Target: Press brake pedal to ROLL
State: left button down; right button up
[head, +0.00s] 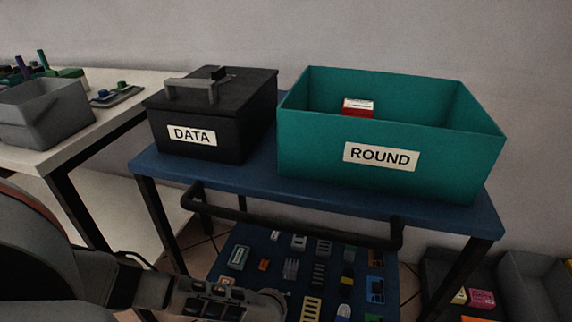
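No brake pedal and no ROLL mark can be made out in the head view. A blue cart (262,190) with a black push handle (300,231) stands in front of me. My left arm comes in from the lower left, and my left gripper (262,303) is at the bottom edge, partly cut off, in front of the cart's lower shelf. Its fingers are too dark and cropped to tell open from shut. My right gripper is not in view.
The cart top carries a black lidded box marked DATA (225,142) and a teal bin marked ROUND (310,160) holding a red-and-white box (358,107). The lower shelf (226,247) holds several small parts. A white table (62,148) stands left; dark bins (535,285) sit lower right.

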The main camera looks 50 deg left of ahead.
pick_arm(q)
jog(key=shift+f+b, duration=0.5)
jog(key=shift+f, duration=0.25)
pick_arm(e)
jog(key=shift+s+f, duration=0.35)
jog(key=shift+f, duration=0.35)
